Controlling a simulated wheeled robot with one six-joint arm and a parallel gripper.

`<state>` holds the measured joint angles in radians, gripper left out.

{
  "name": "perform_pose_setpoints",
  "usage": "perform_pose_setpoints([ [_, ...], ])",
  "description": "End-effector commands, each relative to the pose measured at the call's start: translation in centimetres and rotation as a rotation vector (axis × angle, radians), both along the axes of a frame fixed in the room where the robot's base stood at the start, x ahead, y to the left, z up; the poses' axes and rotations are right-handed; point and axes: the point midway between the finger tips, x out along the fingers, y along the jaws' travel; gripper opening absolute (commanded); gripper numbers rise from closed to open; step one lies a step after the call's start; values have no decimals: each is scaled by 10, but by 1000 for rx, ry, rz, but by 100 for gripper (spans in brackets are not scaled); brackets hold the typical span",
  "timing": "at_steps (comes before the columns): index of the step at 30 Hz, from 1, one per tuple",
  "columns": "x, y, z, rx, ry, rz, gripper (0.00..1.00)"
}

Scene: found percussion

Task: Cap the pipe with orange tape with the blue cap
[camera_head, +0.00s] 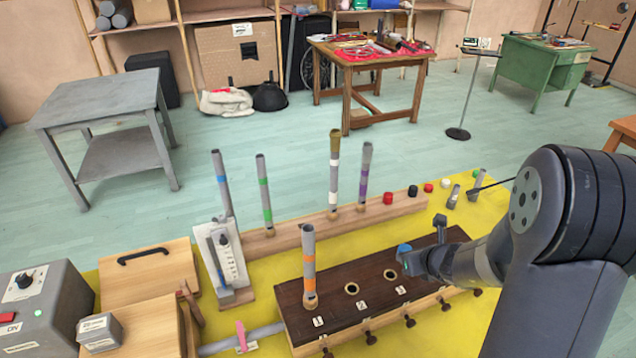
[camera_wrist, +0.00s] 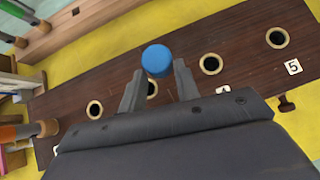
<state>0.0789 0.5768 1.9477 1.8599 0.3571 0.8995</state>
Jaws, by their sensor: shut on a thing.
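The grey pipe with orange tape (camera_head: 309,259) stands upright in the hole labelled 1 at the left end of a dark wooden block (camera_head: 345,322). Its top looks open and uncapped. Part of it also shows at the left edge of the wrist view (camera_wrist: 18,132). My gripper (camera_head: 407,260) is shut on the blue cap (camera_head: 404,248) and holds it above the block, right of the pipe and apart from it. In the wrist view the blue cap (camera_wrist: 156,61) sits between the fingertips.
Pipes with blue (camera_head: 222,183), green (camera_head: 265,195), white (camera_head: 334,172) and purple (camera_head: 364,178) tape stand in a rail behind. Red (camera_head: 387,198) and black (camera_head: 413,191) caps lie on the yellow mat.

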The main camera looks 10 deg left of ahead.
Motion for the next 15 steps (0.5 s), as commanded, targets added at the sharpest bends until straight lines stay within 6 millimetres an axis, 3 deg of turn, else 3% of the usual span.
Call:
perform_pose_setpoints([
  [11, 17, 51, 61, -2, -6, 190, 9],
  [15, 18, 81, 95, -3, -6, 311, 9],
])
